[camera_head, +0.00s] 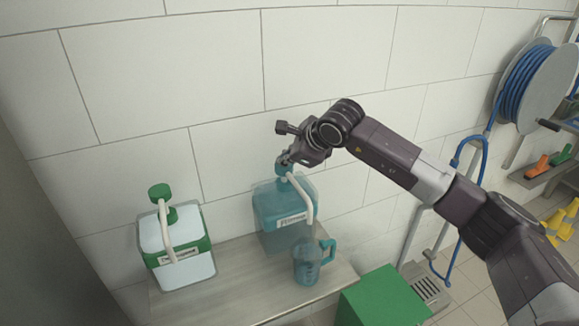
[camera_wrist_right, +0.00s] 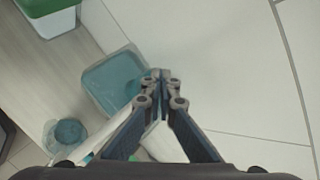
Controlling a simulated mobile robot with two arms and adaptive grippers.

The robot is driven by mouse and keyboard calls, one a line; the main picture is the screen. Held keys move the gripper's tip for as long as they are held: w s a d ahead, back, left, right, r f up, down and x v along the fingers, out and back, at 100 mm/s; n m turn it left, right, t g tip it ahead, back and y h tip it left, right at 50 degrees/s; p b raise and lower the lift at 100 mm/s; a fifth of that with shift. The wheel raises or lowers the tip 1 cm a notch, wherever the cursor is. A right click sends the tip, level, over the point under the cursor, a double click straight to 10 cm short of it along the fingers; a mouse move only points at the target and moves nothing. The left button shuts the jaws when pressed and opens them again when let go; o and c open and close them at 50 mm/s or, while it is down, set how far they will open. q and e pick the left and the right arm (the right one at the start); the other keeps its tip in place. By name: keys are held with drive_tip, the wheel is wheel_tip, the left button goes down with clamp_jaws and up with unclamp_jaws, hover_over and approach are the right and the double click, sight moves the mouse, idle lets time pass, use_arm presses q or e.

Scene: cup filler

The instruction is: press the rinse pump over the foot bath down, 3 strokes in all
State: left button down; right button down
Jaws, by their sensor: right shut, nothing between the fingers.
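A teal canister (camera_head: 270,208) stands on a shelf (camera_head: 220,275) against the tiled wall, with a teal pump head (camera_head: 281,169) and a white curved spout (camera_head: 308,205). A green and white canister (camera_head: 182,262) with a raised green pump head (camera_head: 160,191) stands to its left. Labels are too small to read, so I cannot tell which is the rinse pump. My right gripper (camera_head: 283,160) is shut and empty at the teal pump head; I cannot tell whether it touches. In the wrist view, its fingertips (camera_wrist_right: 160,76) hide the pump head beside the teal canister (camera_wrist_right: 110,85). My left gripper is not in view.
A teal measuring jug (camera_head: 306,263) stands on the shelf in front of the teal canister, below the spout. A green box (camera_head: 383,298) is lower right. A blue hose reel (camera_head: 535,85) hangs on the wall at right. No foot bath is clearly identifiable.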

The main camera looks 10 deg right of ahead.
drive_tip(key=shift+f, duration=0.3)
drive_tip(key=shift+r, duration=0.5)
drive_tip(key=shift+w+r+p, duration=0.1)
drive_tip(key=shift+r+p, duration=0.8)
drive_tip(key=shift+r, duration=2.25)
